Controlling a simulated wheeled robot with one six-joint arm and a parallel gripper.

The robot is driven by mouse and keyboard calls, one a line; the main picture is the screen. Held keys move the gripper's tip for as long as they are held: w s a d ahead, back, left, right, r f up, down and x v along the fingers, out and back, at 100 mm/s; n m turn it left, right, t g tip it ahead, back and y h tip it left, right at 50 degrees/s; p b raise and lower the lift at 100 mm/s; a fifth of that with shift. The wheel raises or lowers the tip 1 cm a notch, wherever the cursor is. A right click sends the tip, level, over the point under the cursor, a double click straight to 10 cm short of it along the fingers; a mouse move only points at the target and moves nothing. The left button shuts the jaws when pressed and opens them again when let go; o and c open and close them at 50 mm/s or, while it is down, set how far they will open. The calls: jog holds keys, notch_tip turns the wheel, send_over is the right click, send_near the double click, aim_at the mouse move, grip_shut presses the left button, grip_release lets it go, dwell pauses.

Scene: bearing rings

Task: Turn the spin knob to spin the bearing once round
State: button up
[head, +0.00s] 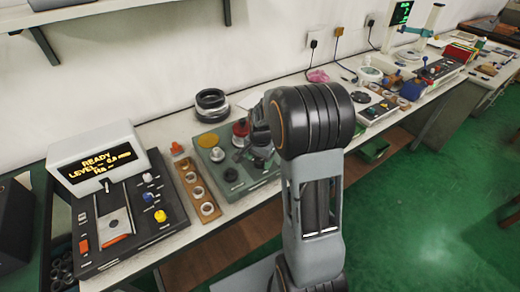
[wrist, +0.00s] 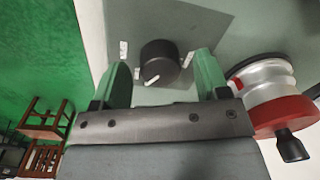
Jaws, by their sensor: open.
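A black round knob (wrist: 160,62) with a white pointer line stands on a grey-green panel (wrist: 205,18), with small white labels around it. I take it for the spin knob. My gripper (wrist: 163,60) is open, with one green finger on each side of the knob; gaps show on both sides, and I cannot tell the height of the fingertips over it. Right of the fingers is a silver and red round unit (wrist: 268,92) with a black handle knob. In the head view the grey-green panel (head: 240,183) is partly hidden by my arm.
Left of the panel are a brown strip with several rings (head: 195,190) and a black control box (head: 115,225) with a READY display (head: 97,163). Dark stacked rings (head: 211,104) stand behind. More instruments fill the bench to the right.

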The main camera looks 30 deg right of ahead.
aim_at(261, 161)
notch_tip(261, 161, up, 13)
jog(key=shift+s+d+r, duration=0.15)
jog(key=shift+s+r, duration=0.05)
jog(key=shift+s, duration=0.05)
dwell(0.7)
jog(key=s+a+n+t, duration=0.1)
jog(key=s+a+n, duration=0.4)
jog(key=s+n, duration=0.1)
jog(key=s+a+n+t, duration=0.2)
jog(key=s+a+n, duration=0.2)
jog(key=s, duration=0.5)
jog(key=shift+s+a+f+n+p, duration=0.2)
jog(key=shift+a+n+p, duration=0.15)
jog(key=shift+n, duration=0.75)
dwell(1.0)
